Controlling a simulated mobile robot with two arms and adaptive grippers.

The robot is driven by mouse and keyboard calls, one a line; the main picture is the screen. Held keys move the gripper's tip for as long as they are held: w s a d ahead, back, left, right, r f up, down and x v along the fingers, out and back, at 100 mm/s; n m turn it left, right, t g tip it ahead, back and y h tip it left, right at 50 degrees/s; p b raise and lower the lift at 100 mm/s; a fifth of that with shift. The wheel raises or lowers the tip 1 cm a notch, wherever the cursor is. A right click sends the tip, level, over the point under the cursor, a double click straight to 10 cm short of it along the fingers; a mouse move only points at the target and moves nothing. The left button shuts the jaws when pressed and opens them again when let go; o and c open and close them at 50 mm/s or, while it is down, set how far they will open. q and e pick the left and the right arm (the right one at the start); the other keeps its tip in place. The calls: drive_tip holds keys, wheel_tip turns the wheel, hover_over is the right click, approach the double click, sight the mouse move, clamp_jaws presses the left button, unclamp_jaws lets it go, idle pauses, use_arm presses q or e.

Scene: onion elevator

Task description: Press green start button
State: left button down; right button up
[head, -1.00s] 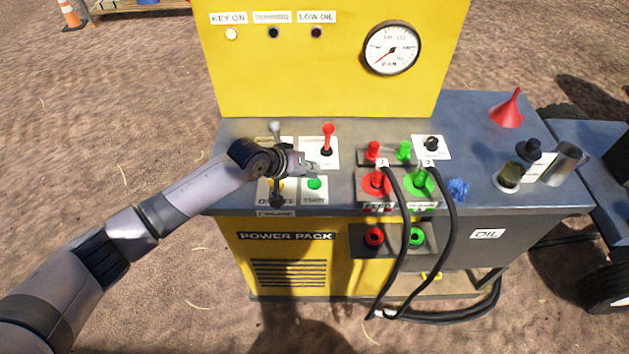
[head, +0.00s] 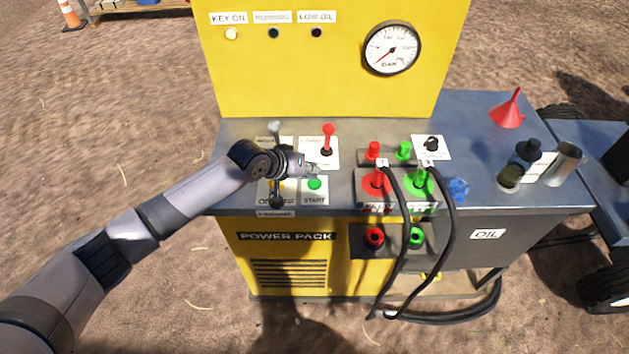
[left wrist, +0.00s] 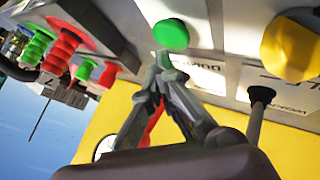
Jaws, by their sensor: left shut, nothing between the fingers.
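The green start button (head: 314,184) sits on a white plate marked START on the grey top of the power pack. It also shows in the left wrist view (left wrist: 171,34), just beyond the fingertips. My left gripper (head: 314,171) is shut and empty, a little behind the button in the head view. In the left wrist view its fingertips (left wrist: 163,62) come together close to the button's edge. I cannot tell whether they touch it. My right gripper is not in view.
A red-topped lever (head: 327,138) and a grey-topped lever (head: 274,128) stand behind the gripper. A yellow knob (left wrist: 290,48) is beside the button. Red and green couplings with black hoses (head: 450,230) stand to the right. A red funnel (head: 508,109) stands farther right.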

use_arm(q)
drive_tip(key=shift+f+b, duration=0.35)
drive_tip(key=shift+f, duration=0.55)
idle(0.6)
idle(0.3)
drive_tip(key=shift+r+p, duration=1.05)
drive_tip(key=shift+p, duration=0.05)
wheel_tip(320, 180, up, 5)
drive_tip(key=p, duration=0.5)
drive_tip(key=shift+r, duration=0.1)
